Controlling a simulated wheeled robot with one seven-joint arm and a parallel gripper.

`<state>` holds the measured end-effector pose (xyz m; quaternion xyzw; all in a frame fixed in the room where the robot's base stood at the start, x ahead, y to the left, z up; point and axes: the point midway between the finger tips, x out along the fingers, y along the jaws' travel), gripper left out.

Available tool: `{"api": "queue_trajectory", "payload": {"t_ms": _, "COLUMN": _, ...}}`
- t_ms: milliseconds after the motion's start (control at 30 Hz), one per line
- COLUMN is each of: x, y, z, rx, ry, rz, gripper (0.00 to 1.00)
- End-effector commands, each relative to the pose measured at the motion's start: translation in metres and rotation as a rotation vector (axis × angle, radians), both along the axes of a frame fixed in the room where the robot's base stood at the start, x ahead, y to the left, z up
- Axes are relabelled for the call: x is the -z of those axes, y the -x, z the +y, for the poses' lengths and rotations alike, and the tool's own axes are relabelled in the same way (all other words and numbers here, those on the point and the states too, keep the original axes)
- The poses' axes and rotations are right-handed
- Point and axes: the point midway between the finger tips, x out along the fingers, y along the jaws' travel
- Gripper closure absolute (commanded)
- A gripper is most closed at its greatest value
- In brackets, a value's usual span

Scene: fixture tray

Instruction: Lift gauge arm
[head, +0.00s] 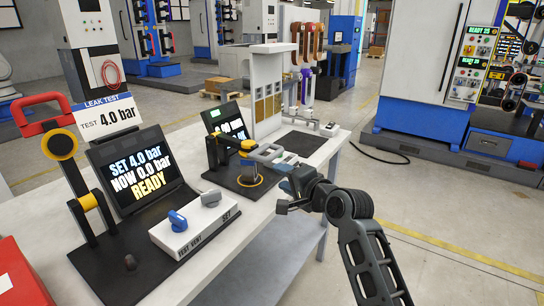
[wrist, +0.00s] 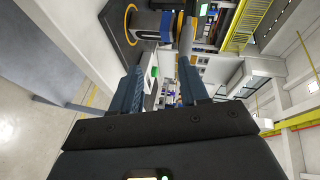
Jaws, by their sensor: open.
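The gauge arm (head: 230,141) is a dark lever on a post at the left of a black base plate (head: 225,176), with a yellow part and a grey end piece (head: 275,155) reaching right. It looks lowered, roughly level, over a part standing in a yellow ring (head: 250,180). In the wrist view the ringed black plate (wrist: 116,38) and the grey and blue part (wrist: 147,26) show at the top.
A leak-test stand with a red-handled lever (head: 42,115) and screen (head: 138,172) is at the left. A small screen (head: 229,122) and white rack (head: 268,90) are behind. Open floor (head: 440,235) lies right of the bench.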

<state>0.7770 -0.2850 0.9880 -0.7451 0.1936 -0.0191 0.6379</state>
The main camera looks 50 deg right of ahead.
Motion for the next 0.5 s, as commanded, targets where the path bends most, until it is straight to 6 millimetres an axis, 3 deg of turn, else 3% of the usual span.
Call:
{"api": "queue_trajectory", "payload": {"t_ms": 100, "x": -0.021, "y": -0.011, "z": -0.025, "rx": 0.015, "ry": -0.056, "rz": -0.033, "gripper": 0.56}}
{"api": "queue_trajectory", "payload": {"t_ms": 200, "x": -0.029, "y": -0.016, "z": -0.033, "rx": 0.018, "ry": -0.081, "rz": -0.044, "gripper": 0.56}}
{"api": "queue_trajectory", "payload": {"t_ms": 367, "x": -0.03, "y": -0.026, "z": -0.039, "rx": 0.019, "ry": -0.092, "rz": -0.048, "gripper": 0.56}}
{"api": "queue_trajectory", "payload": {"t_ms": 500, "x": -0.026, "y": -0.045, "z": -0.044, "rx": 0.018, "ry": -0.091, "rz": -0.046, "gripper": 0.56}}
